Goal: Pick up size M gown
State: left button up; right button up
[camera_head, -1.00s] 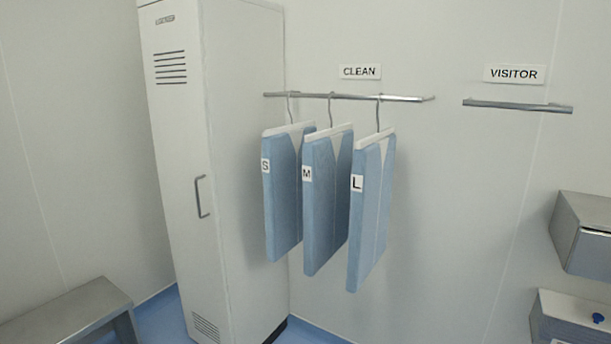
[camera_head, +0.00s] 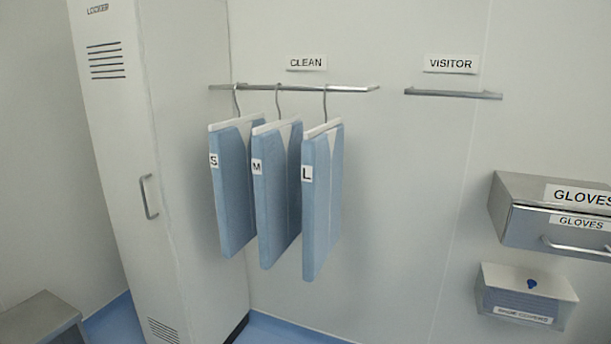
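The size M gown (camera_head: 271,200) is a folded light-blue slab with a white top and an "M" label. It hangs upright from a hook on the metal rail (camera_head: 300,88) under the "CLEAN" sign. The size S gown (camera_head: 231,195) hangs to its left and the size L gown (camera_head: 318,210) to its right. Neither of my grippers shows in the head view.
A tall white locker (camera_head: 165,150) stands left of the rail. An empty rail (camera_head: 452,94) is under the "VISITOR" sign. A metal gloves drawer (camera_head: 530,228) and a white dispenser box (camera_head: 525,290) are on the right wall. A metal bench (camera_head: 40,318) is at the lower left.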

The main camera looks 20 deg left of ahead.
aim_at(276, 146)
jog(key=z, duration=0.2)
jog(key=i, duration=1.9)
jog(key=u, duration=1.3)
jog(key=i, duration=0.8)
jog(key=u, duration=0.8)
